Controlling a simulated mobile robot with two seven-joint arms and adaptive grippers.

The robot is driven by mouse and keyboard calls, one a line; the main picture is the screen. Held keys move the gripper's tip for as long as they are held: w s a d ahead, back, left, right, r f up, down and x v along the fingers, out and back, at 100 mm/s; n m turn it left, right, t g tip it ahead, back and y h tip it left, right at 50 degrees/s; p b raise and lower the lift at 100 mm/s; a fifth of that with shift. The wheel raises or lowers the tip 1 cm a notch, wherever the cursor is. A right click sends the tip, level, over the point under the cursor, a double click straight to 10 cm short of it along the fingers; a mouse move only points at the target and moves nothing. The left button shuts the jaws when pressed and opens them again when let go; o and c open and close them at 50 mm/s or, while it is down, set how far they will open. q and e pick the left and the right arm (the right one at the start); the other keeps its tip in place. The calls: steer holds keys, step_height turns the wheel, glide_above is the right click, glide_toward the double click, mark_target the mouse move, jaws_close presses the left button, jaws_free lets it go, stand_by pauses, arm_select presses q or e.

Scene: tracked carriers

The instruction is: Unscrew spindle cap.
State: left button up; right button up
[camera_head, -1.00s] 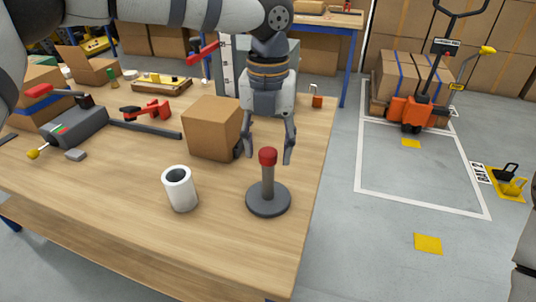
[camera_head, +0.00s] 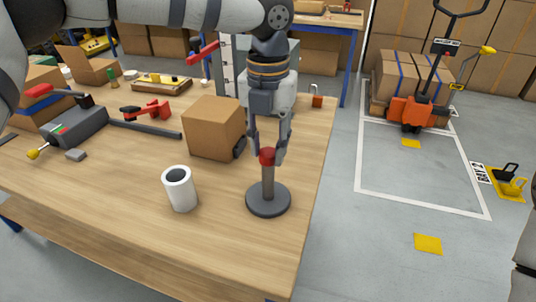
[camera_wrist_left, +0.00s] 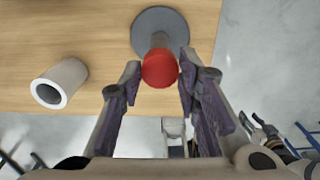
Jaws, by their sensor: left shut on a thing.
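The spindle is a grey post (camera_head: 268,185) standing upright on a round dark base (camera_head: 268,201) near the table's right edge. Its red cap (camera_head: 267,156) sits on top of the post. My left gripper (camera_head: 269,150) is shut on the cap, with its fingers coming down from above and behind. In the left wrist view the red cap (camera_wrist_left: 160,68) lies between the fingertips (camera_wrist_left: 160,72), and the base (camera_wrist_left: 160,25) shows behind it.
A white hollow cylinder (camera_head: 180,189) stands left of the spindle. A cardboard box (camera_head: 213,128) is just behind and left. Red-handled tools (camera_head: 147,110) and a grey device (camera_head: 78,127) lie farther left. The front of the table (camera_head: 130,200) is clear.

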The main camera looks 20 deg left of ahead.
arm_select(q)
steer(key=n, duration=0.8)
steer(key=n, duration=0.9)
steer(key=shift+f+n, duration=0.1)
steer(key=shift+n, duration=0.3)
